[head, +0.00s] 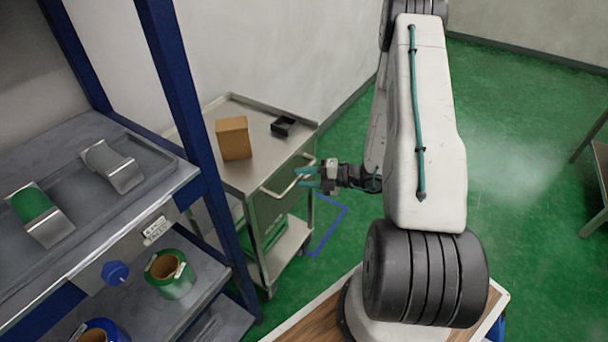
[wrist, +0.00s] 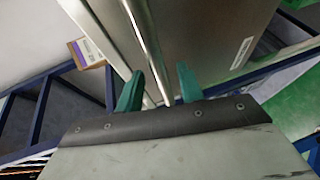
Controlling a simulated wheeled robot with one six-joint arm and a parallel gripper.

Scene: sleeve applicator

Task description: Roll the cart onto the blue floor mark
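The cart (head: 268,164) is a grey metal trolley with a lower shelf, standing beside the blue rack. Its bar handle (head: 280,187) is on the side facing my arm. The blue floor mark (head: 328,231) is an outline on the green floor just right of the cart; part of it is hidden behind the cart and arm. My gripper (head: 307,178) is at the right end of the handle. In the wrist view, the handle bar (wrist: 147,45) runs between the two teal fingers (wrist: 159,90), with gaps on both sides, so the gripper is open.
A brown box (head: 233,138) and a small black tray (head: 283,127) sit on the cart top. The blue rack (head: 180,95) with rolls stands close on the left. A wall is behind the cart. A table (head: 600,160) stands at the far right; green floor between is open.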

